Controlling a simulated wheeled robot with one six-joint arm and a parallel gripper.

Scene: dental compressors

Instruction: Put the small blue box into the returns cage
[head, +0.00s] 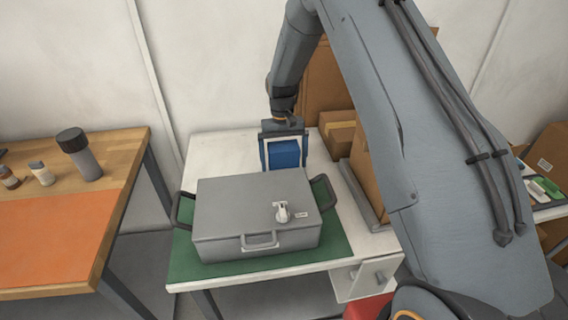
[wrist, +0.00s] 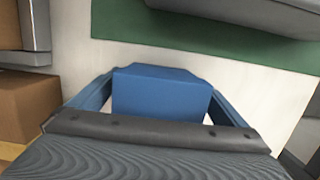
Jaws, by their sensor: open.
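The small blue box (head: 284,154) stands on the white table (head: 205,150), behind a large grey case. My gripper (head: 283,165) is over it from above, with one finger at each side. In the wrist view the blue box (wrist: 160,92) sits between the two open fingers of my gripper (wrist: 163,84). I cannot tell whether the fingers touch its sides. The lower part of the box is partly hidden by the case in the head view. I cannot make out a returns cage in either view.
The grey case (head: 235,205) with black side handles lies on a green mat (head: 335,240), close in front of the box. Cardboard boxes (head: 340,138) stand to the right. A wooden bench (head: 120,150) with bottles and an orange mat is at left.

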